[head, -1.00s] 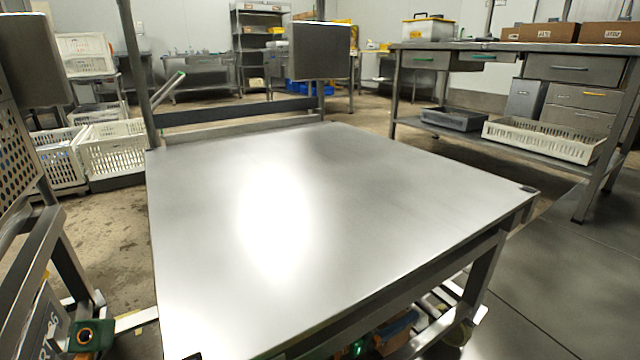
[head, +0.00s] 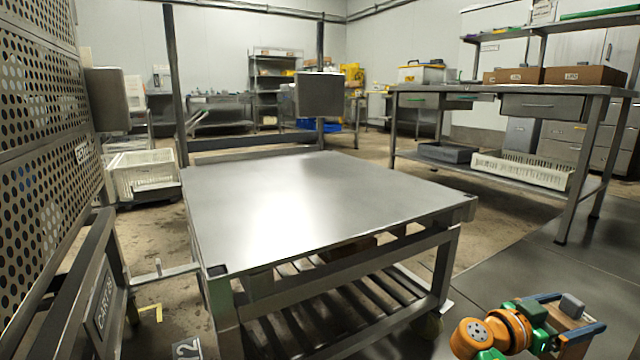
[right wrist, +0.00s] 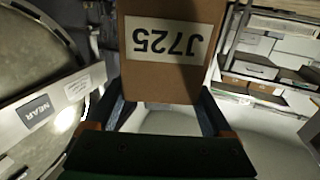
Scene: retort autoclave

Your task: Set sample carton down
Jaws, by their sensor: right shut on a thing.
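The sample carton (right wrist: 160,85) is brown with a white label reading J725, upside down in the right wrist view. My right gripper (head: 567,317) is low at the right in the head view, over the floor and apart from the steel table (head: 350,190). It is shut on the carton, whose sides lie between the two dark fingers in the right wrist view. The carton's far side is hidden there. The table top is bare and shiny. My left gripper is not in view.
A perforated cabinet (head: 45,150) stands close at the left, with a grey post frame behind the table. A workbench (head: 505,92) at the right bears two brown cartons (head: 585,75) and has a white crate (head: 520,168) on its lower shelf. Dark floor is clear at the right.

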